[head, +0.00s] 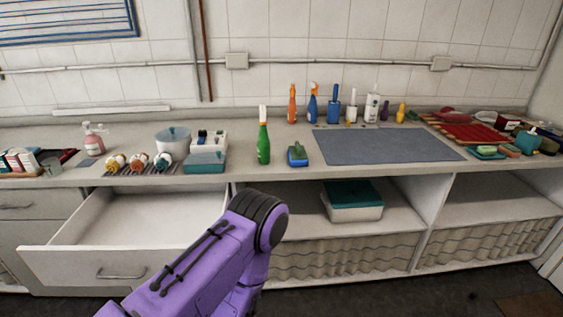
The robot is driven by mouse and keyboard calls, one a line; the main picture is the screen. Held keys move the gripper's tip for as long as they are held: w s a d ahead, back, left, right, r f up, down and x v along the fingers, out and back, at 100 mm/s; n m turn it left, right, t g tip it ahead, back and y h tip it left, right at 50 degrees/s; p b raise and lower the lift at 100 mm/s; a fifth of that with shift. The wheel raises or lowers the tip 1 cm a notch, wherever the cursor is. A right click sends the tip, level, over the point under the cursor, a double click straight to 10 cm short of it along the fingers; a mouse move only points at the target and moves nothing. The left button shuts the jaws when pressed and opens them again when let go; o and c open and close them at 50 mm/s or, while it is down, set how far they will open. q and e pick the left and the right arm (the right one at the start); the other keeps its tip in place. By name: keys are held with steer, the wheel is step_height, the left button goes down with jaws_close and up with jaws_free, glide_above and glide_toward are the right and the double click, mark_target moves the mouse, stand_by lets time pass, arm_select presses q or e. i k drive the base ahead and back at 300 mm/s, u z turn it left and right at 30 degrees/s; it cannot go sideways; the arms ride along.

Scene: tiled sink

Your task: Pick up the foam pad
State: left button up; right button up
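I cannot tell for certain which thing is the foam pad. A small blue block with a green top (298,156) lies near the counter's front edge, left of a flat grey mat (385,146). Several small sponge-like pads lie at the right end, among them a green-topped one (487,151) and an orange-brown one (509,151). A purple arm link of mine rises from the bottom, in front of the open drawer. Neither gripper shows, and nothing is seen held.
An open, empty-looking drawer (125,255) juts out at the left. Several bottles line the wall. A teal-lidded box (354,208) sits on the shelf below. The grey mat is clear.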

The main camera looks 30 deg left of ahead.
mark_target(298, 157)
steer(key=u, duration=0.75)
steer(key=i, duration=0.35)
